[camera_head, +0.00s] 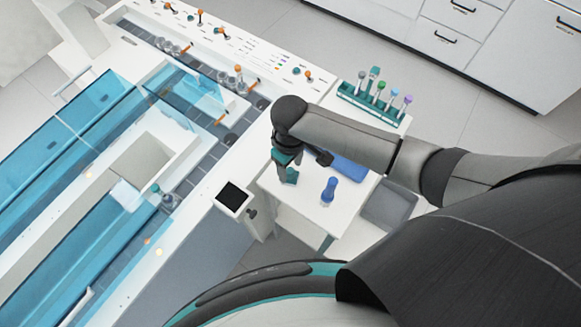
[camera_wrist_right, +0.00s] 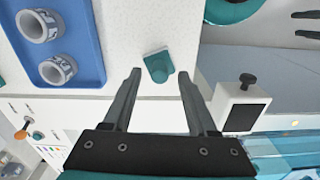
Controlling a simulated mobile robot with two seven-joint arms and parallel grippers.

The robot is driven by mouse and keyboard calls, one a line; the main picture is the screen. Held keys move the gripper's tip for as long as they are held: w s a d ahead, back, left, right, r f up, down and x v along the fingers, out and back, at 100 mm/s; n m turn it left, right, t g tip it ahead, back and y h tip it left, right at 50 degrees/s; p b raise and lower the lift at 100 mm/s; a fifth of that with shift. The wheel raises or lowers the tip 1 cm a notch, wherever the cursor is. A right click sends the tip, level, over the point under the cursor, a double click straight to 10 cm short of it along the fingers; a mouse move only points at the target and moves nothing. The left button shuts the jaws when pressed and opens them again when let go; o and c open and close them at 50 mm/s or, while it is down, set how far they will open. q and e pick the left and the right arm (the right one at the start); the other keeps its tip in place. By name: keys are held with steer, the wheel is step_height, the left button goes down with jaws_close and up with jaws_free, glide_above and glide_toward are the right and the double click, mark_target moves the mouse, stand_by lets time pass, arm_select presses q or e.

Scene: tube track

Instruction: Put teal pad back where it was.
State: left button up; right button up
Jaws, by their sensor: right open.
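The small teal pad (camera_wrist_right: 158,66) sits on the white table near its edge, seen in the right wrist view. It lies between the fingertips of my right gripper (camera_wrist_right: 160,75), which are spread apart with a gap on each side. In the head view my right gripper (camera_head: 283,166) hangs over the table's left part, and the teal piece (camera_head: 291,176) shows just below it, partly hidden. I cannot tell whether the fingers are level with the pad. Two dark prongs at the right wrist view's upper right corner may be my left gripper; the head view does not show it.
A blue bottle (camera_head: 329,190) stands on the white table (camera_head: 300,200). A tube rack (camera_head: 370,103) stands behind. A small screen box (camera_head: 233,197) and the track machine (camera_head: 235,155) are at left.

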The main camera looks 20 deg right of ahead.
mark_target(290, 171)
step_height(290, 171, up, 10)
steer(key=p, duration=0.2)
steer(key=shift+f, duration=0.15)
